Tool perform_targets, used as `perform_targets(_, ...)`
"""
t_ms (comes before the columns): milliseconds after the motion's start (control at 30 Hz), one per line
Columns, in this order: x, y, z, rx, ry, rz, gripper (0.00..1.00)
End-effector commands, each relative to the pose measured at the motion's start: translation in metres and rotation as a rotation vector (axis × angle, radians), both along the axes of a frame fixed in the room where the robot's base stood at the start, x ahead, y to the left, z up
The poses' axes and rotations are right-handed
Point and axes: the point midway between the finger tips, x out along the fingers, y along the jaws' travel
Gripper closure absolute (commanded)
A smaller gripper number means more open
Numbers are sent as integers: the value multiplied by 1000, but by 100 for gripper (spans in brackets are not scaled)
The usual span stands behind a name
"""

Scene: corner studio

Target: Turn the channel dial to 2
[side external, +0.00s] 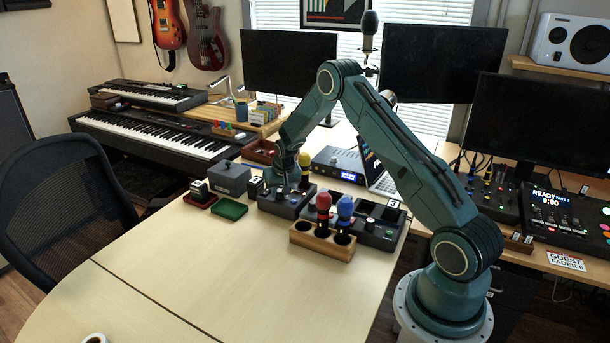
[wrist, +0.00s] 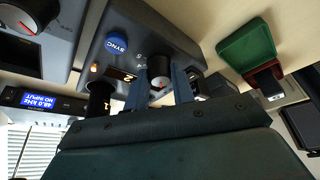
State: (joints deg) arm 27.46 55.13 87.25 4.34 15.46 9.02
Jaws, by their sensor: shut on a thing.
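The channel dial (wrist: 160,68) is a dark knob with a grey face and a small reddish mark, on a dark receiver box (wrist: 128,22) in the wrist view. My gripper (wrist: 159,82) has one blue finger on each side of the dial and is shut on it. I cannot read which number the dial points to. In the side view, the dark box (side external: 282,207) stands on the table, with my gripper (side external: 286,182) coming down on it from above. The fingertips and dial are too small to make out there. A round blue SYNC button (wrist: 116,44) is beside the dial.
A wooden holder (side external: 321,241) with red (side external: 323,201) and blue (side external: 345,207) microphones stands to the right. A yellow-topped microphone (side external: 305,160) stands close to my gripper. A green tray (side external: 230,210) lies to the left.

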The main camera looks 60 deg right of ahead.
Motion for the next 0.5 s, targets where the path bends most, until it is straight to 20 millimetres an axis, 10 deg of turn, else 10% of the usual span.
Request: perform_targets(500,1,-1,1,-3,-3,-52,98)
